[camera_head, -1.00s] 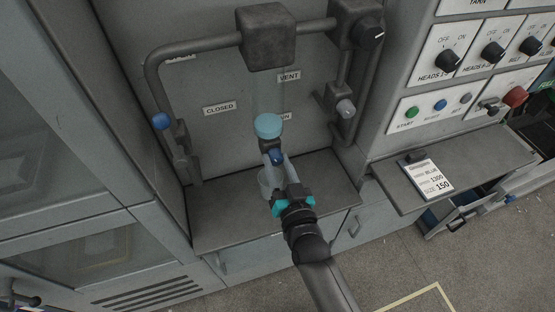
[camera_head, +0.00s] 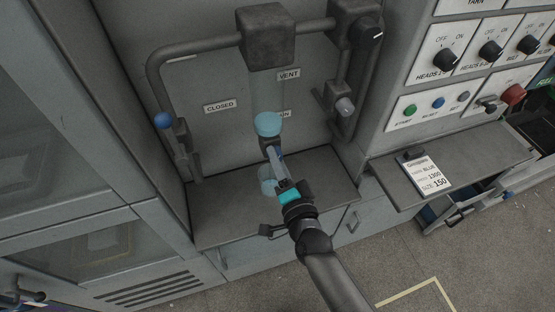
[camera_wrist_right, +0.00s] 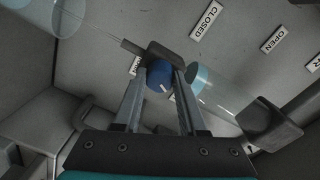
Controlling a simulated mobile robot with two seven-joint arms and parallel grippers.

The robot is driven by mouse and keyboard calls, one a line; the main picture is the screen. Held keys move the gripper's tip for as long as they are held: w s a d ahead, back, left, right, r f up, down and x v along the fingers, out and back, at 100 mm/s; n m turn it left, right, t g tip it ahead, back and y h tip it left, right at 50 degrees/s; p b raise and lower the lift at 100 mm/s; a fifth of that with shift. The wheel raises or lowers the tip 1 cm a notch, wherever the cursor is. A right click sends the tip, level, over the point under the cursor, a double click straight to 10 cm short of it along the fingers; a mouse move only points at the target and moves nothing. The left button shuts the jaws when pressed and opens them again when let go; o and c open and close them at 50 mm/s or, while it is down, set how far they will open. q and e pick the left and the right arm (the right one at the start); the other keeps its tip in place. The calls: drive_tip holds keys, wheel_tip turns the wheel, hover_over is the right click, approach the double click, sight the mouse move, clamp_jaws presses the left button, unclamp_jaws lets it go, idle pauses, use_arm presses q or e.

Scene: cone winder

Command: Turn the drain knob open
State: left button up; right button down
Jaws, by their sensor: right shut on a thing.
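The drain knob (camera_wrist_right: 159,79) is blue with a white pointer line, seen in the right wrist view between my two finger ends. The line slants toward the lower right there. My right gripper (camera_head: 274,158) is shut on the knob, below the light-blue part of the glass tube (camera_head: 268,124). In the head view the fingers mostly hide the knob. A clear cup (camera_head: 267,187) shows behind the fingers, partly hidden. The label beside the tube is partly covered; only its end letters show. My left gripper is not in view.
Grey pipes (camera_head: 152,85) frame the panel, with a blue-ended valve (camera_head: 163,120) at left and a grey knob (camera_head: 344,106) at right. A metal shelf (camera_head: 215,214) lies below. The switch panel and a shelf with a card (camera_head: 430,174) stand at right.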

drive_tip(key=shift+m, duration=0.6)
drive_tip(key=shift+c, duration=2.3)
unclamp_jaws()
drive_tip(key=shift+s, duration=0.1)
drive_tip(key=v, duration=1.5)
drive_tip(key=shift+b, duration=0.35)
drive_tip(key=shift+d, duration=0.1)
